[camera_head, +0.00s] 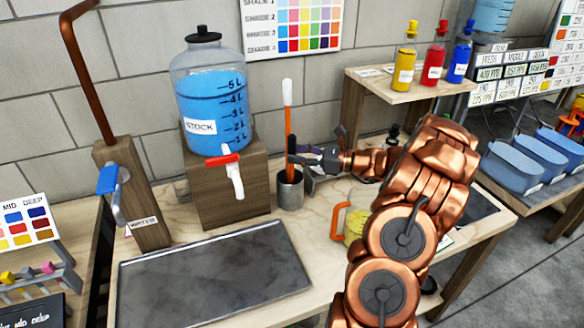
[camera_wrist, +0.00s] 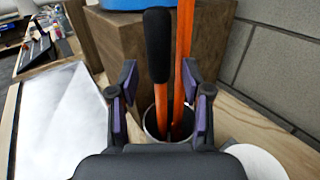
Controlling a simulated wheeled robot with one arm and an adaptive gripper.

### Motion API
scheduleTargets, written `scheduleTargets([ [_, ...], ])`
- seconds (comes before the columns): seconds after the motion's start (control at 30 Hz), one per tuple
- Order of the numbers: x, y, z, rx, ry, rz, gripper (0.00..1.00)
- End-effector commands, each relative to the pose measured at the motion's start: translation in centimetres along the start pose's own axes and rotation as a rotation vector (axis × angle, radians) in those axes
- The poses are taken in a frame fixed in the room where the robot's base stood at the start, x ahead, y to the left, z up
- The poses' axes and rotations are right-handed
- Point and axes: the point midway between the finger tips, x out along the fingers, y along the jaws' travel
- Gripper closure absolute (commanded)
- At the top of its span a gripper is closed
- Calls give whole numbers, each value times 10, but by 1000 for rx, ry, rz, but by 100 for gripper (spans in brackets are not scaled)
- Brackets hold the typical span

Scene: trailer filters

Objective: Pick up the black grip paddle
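The black grip paddle shows in the wrist view with its black grip (camera_wrist: 158,45) at the top and an orange shaft below. It stands in a grey metal cup (camera_head: 291,190). A second orange-shafted paddle stands beside it in the cup; its white grip (camera_head: 287,92) shows in the head view. My gripper (camera_wrist: 164,95) is open, with one finger on each side of the two shafts. I see no clear contact between fingers and shafts. In the head view my gripper (camera_head: 312,158) is at the cup's top and hides part of the paddles.
A blue stock dispenser (camera_head: 208,100) sits on a wooden block (camera_head: 228,192) left of the cup. A grey tray (camera_head: 215,275) lies in front. A yellow cup with an orange handle (camera_head: 355,225) stands to the right, partly behind my arm. Bottles stand on a raised shelf (camera_head: 400,88).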

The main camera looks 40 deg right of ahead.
Motion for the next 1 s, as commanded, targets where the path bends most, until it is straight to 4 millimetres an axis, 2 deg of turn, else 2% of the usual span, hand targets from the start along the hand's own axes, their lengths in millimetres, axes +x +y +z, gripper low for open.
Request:
scheduleTargets([
  [0.07,0,0,0,0,0,0,63],
  [0.43,0,0,0,0,0,0,100],
  [0.87,-2,0,3,-3,0,1,100],
  [1.0,-4,-1,19,-5,-1,0,100],
])
